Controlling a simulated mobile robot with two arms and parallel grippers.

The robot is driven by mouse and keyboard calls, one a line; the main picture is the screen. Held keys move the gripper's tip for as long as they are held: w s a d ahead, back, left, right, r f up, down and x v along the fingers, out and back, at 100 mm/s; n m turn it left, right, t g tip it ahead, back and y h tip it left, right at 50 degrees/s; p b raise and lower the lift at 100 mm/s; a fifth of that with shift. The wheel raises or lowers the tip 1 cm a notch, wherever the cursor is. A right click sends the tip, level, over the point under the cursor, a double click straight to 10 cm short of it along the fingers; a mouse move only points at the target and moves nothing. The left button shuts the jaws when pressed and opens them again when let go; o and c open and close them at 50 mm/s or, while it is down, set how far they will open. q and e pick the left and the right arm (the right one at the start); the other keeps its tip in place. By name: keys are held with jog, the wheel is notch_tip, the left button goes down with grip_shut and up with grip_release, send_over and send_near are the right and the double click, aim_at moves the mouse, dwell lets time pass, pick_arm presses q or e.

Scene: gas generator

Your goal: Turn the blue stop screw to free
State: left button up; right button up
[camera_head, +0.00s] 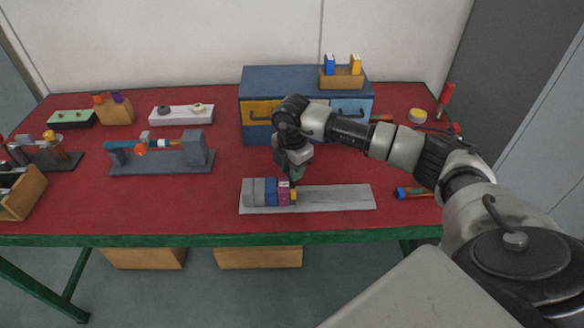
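My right arm reaches in from the right. Its gripper (295,176) points down at the right end of a row of small blocks on a pale grey strip (345,197). The row has grey blocks (254,193), a blue block (271,192), a purple block (284,196) and a small yellow piece (294,196). The fingertips are at or just above the purple and yellow parts; contact and opening are too small to tell. I cannot pick out a blue stop screw with certainty. My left gripper is not in view.
Behind my gripper stands a blue cabinet (285,78) with a yellow and a blue drawer. A grey fixture (165,165) with a blue rod and orange knob stands left. A blue-and-orange tool (412,193) lies right of the strip.

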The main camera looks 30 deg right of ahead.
jog(key=shift+c, duration=0.5)
jog(key=shift+n, duration=0.3)
jog(key=shift+n+b, duration=0.35)
jog(key=shift+n, duration=0.85)
jog(key=shift+n+b, duration=0.55)
jog(key=shift+n, duration=1.85)
jog(key=o, duration=0.9)
jog(key=shift+o, duration=0.2)
notch_tip(320, 180, up, 11)
jog(key=shift+b, duration=0.3)
